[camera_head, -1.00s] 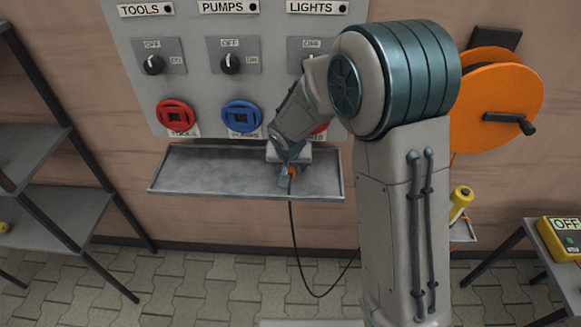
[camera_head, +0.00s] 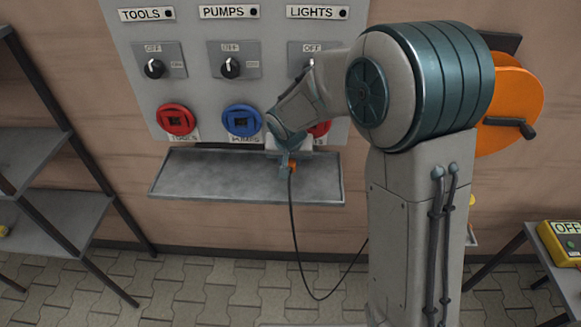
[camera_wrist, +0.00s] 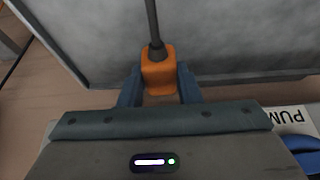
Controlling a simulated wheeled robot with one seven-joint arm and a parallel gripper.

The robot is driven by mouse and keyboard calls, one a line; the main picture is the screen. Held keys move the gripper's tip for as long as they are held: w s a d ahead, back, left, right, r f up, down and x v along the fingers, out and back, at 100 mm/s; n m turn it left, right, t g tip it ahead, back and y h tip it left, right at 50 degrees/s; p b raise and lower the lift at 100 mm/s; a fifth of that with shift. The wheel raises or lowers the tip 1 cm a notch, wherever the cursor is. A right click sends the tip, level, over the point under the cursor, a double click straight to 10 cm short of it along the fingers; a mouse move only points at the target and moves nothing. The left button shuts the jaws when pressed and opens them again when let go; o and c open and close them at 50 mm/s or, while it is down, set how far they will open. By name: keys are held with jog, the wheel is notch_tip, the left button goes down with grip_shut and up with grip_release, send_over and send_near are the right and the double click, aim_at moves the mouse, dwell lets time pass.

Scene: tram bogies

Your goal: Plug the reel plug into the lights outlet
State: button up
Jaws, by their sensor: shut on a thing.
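My gripper (camera_head: 286,168) is shut on the orange reel plug (camera_head: 292,168), in front of the panel and over the grey shelf. In the wrist view the plug (camera_wrist: 158,72) sits between both fingers, with its black cable running up out of it. The cable hangs in a loop below the shelf in the head view. The lights outlet (camera_head: 320,129) is red and mostly hidden behind my arm; only its right edge shows. The plug appears apart from the outlet, below it and to its left. The orange reel (camera_head: 515,100) is on the wall at the right, partly hidden by my arm.
The red tools outlet (camera_head: 176,120) and blue pumps outlet (camera_head: 241,120) are left of the lights outlet. The tray-like shelf (camera_head: 215,177) juts out below them. A rack (camera_head: 50,225) stands at left, and a yellow box marked OFF (camera_head: 563,240) at right.

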jog(key=s+d+r, duration=0.7)
jog(key=s+d, duration=0.1)
jog(key=shift+s, duration=0.3)
dwell(0.3)
